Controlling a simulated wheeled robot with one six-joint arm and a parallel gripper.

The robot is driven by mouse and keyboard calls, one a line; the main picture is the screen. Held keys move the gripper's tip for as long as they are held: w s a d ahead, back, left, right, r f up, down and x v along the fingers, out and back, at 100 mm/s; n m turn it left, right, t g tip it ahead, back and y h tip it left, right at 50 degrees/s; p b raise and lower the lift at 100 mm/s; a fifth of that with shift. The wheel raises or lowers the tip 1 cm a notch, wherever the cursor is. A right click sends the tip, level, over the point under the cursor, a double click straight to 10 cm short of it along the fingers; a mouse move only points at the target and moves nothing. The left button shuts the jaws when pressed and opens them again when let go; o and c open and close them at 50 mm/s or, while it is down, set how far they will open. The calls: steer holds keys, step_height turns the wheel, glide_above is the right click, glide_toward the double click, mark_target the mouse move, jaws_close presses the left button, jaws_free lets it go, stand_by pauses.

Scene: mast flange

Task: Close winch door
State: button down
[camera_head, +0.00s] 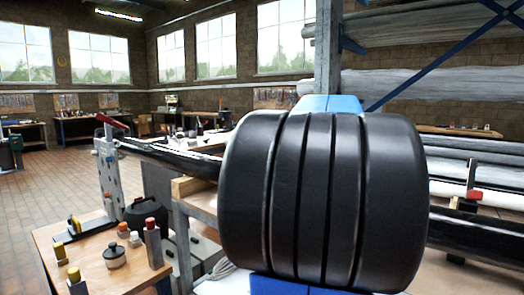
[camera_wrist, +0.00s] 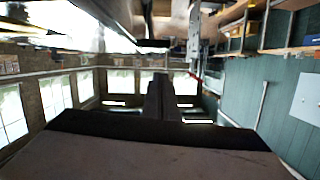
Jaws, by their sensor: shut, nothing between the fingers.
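I cannot make out a winch door in either view. In the wrist view, which looks upside down, my gripper (camera_wrist: 160,80) shows as two dark fingers side by side, closed together with nothing between them. It touches nothing that I can see. In the head view the gripper does not show. A long dark beam, perhaps the mast (camera_head: 180,158), runs across behind a large black shape close to the camera, which hides its middle. At its left end stands an upright grey plate with holes (camera_head: 108,170), with a red lever (camera_head: 112,121) on top.
A wooden table (camera_head: 130,272) at lower left bears small jars, a yellow-and-black tool (camera_head: 76,228) and a black rounded object (camera_head: 147,215). A rack with wrapped long pieces (camera_head: 430,85) stands at right. Open brick floor (camera_head: 30,210) lies at far left.

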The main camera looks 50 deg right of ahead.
steer(key=shift+s+r, duration=0.1)
steer(key=shift+r, duration=0.4)
steer(key=v, duration=0.9)
steer(key=shift+s, duration=0.45)
steer(key=shift+a, duration=0.15)
steer(key=w+a+f+m+g+y, duration=0.1)
steer(key=a+f+g, duration=0.2)
steer(key=a+f, duration=0.7)
steer(key=w+a+f+g+y, duration=0.1)
steer(key=a+f+g, duration=0.2)
steer(key=a+f, duration=0.6)
steer(key=s+a+f+g+h, duration=0.4)
steer(key=s+a+f, duration=0.9)
steer(key=f, duration=0.4)
steer(key=shift+s+a+f+n, duration=0.25)
steer(key=shift+a+f+n, duration=0.05)
steer(key=shift+a, duration=0.25)
